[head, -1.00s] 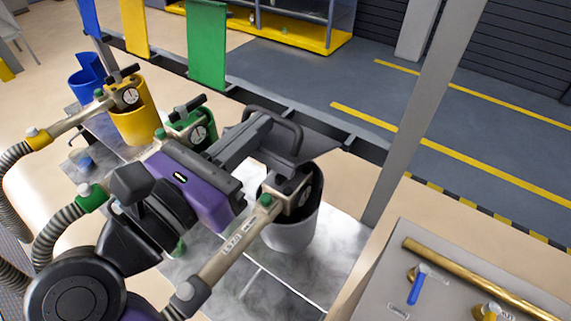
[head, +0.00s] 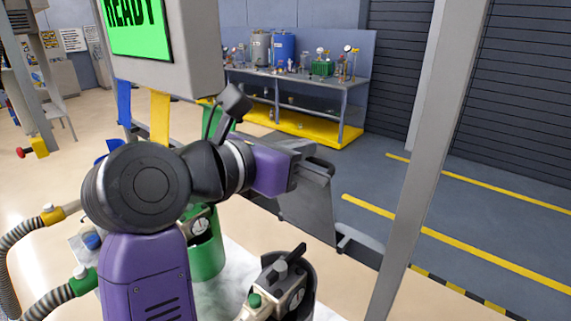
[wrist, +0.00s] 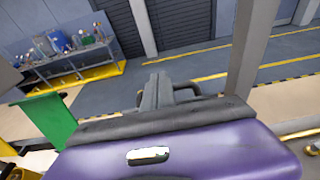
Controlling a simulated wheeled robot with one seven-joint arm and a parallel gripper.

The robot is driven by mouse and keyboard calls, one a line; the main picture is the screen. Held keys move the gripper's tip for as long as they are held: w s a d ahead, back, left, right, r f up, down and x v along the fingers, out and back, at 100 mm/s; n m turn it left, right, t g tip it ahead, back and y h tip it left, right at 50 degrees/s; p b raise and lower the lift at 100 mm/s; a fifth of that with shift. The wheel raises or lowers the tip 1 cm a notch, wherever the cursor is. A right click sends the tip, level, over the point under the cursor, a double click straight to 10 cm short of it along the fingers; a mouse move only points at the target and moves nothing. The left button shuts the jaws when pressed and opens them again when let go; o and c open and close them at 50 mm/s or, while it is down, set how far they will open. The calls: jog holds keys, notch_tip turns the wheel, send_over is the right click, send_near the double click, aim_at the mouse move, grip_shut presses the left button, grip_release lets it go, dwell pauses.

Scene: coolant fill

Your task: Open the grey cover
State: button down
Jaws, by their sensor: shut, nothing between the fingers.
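The grey cover (head: 308,212) stands steeply raised at the rail behind the grey bin (head: 308,313). I cannot tell its exact tilt. The bin's mouth shows beneath, with a nozzle (head: 288,283) in it. My gripper (head: 318,168) is shut and empty at the cover's upper edge, close to or touching it; contact is unclear. In the wrist view my shut fingers (wrist: 156,92) point away beside a dark handle loop (wrist: 190,90). Most of the cover is hidden there by my gripper body.
The green cover (wrist: 50,117) and yellow cover (head: 160,117) stand raised to the left. A grey post (head: 425,170) rises at the right. A screen reading READY (head: 137,25) hangs at upper left. A bench (head: 300,90) stands beyond open floor.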

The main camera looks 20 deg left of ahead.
jog(key=shift+w+d+r, duration=0.1)
jog(key=shift+w+d, duration=0.2)
jog(key=shift+w, duration=0.55)
dwell(1.1)
